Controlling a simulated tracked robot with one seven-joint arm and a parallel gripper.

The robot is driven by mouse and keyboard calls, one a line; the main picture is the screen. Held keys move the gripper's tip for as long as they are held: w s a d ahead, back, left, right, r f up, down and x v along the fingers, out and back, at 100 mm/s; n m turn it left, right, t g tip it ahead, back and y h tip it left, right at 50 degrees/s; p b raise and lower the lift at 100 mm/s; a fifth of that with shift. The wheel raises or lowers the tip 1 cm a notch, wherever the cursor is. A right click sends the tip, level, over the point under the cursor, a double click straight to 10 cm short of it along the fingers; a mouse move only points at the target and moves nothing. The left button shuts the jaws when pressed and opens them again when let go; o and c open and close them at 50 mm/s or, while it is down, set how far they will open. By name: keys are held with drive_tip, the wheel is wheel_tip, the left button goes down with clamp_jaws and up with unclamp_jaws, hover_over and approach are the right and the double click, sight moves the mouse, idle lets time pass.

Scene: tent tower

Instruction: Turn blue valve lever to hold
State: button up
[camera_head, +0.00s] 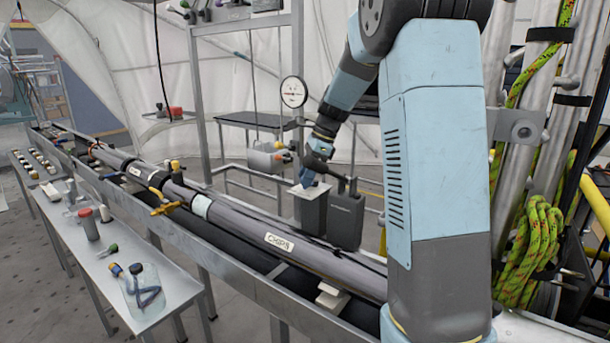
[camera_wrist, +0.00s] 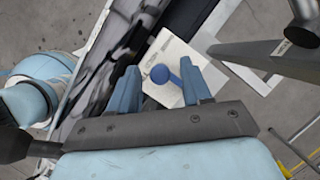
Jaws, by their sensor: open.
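The blue valve lever (camera_wrist: 160,74) shows in the wrist view as a round blue knob with a short arm pointing to the lower right. It sits over a white plate (camera_wrist: 168,50) with small print that I cannot read. My gripper (camera_wrist: 158,80) is open, with one blue finger on each side of the knob in the picture. I cannot tell whether either finger touches the lever. In the head view my gripper (camera_head: 307,177) points down just above the white plate (camera_head: 318,191) on a grey post. The lever is not clear there.
A dark grey box (camera_head: 346,217) stands right beside the post. A long grey pipe (camera_head: 245,222) marked "CHIPS" runs along a metal trough. A round gauge (camera_head: 293,92) stands behind my gripper. A side table (camera_head: 140,270) holds several small items. Coiled green rope (camera_head: 528,245) hangs at the right.

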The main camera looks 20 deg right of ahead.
drive_tip(key=v, duration=1.3)
drive_tip(key=shift+d+r, duration=0.2)
drive_tip(key=shift+r, duration=0.1)
